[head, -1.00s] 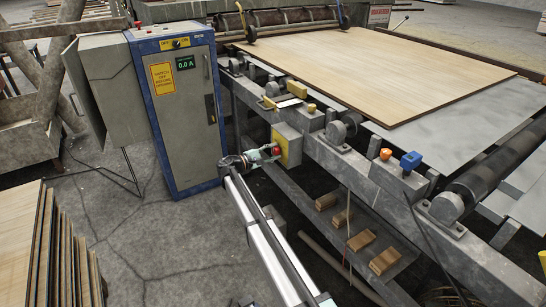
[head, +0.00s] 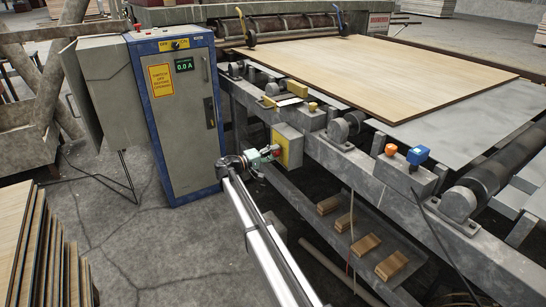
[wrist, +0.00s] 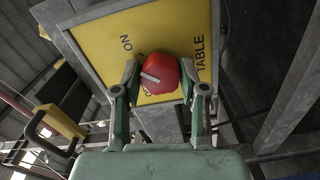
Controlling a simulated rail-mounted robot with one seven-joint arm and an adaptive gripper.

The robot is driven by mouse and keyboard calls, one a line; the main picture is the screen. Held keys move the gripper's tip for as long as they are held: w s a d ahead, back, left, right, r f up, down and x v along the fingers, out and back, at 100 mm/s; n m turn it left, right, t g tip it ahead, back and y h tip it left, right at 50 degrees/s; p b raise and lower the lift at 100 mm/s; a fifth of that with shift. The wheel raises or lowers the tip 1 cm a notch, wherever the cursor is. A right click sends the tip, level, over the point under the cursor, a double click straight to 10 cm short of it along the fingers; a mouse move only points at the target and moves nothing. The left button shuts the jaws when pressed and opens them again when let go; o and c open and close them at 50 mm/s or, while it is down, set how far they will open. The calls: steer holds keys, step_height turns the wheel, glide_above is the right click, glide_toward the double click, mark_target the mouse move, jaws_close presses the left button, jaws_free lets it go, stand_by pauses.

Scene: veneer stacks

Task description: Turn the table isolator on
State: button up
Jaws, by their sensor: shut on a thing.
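The table isolator is a yellow plate on a grey box (head: 289,146) on the side of the machine frame. Its red knob (head: 277,149) faces my arm. The wrist view shows the yellow plate (wrist: 172,22) with the words ON and TABLE, both turned sideways. The red knob (wrist: 160,95) carries a pale pointer bar, slanting between left and right in that view and not pointing squarely at ON. My gripper (wrist: 163,92) is shut on the knob, one finger on each side. In the head view my gripper (head: 268,155) reaches the knob from the left.
A grey-and-blue cabinet (head: 185,110) with a 0.0 A display stands left of the isolator. A veneer sheet (head: 370,70) lies on the machine bed. Orange (head: 391,149) and blue (head: 418,155) buttons sit on the frame to the right. Stacked veneer (head: 45,250) stands front left.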

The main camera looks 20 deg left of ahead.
stand_by(0.4)
steer(key=o, duration=1.1)
steer(key=shift+w+d, duration=0.1)
steer(key=shift+o, duration=0.2)
steer(key=v, duration=1.2)
